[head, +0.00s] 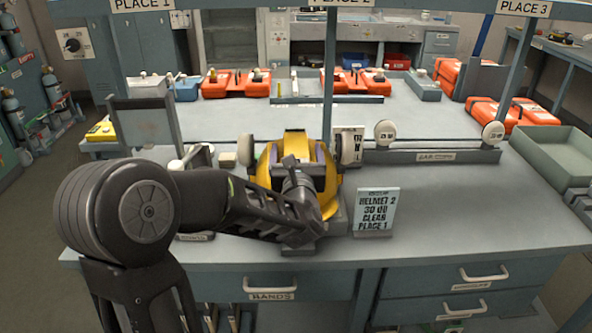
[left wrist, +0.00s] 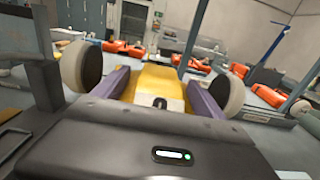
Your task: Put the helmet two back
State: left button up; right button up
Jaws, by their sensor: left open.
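A yellow helmet (head: 323,175) sits on the bench at PLACE 2, behind and partly hidden by my left arm. My left gripper (head: 292,160) is open at the helmet, its fingers reaching over it. In the left wrist view, the yellow helmet (left wrist: 158,82) shows between the two purple-grey fingers of the gripper (left wrist: 160,88). I cannot tell whether the fingers touch it. A card (head: 376,210) reading HELMET 2 and PLACE 1 stands on the bench to the right of the helmet. My right gripper is not in view.
A grey upright panel (head: 146,125) stands at the left, and a green-grey tray (head: 552,155) at the right. Orange cases (head: 235,84) lie on the bench behind. The front right bench top is clear.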

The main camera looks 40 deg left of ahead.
pick_arm(q)
jog(key=shift+c, duration=0.3)
grip_shut()
dwell(0.6)
jog(key=shift+r, duration=0.1)
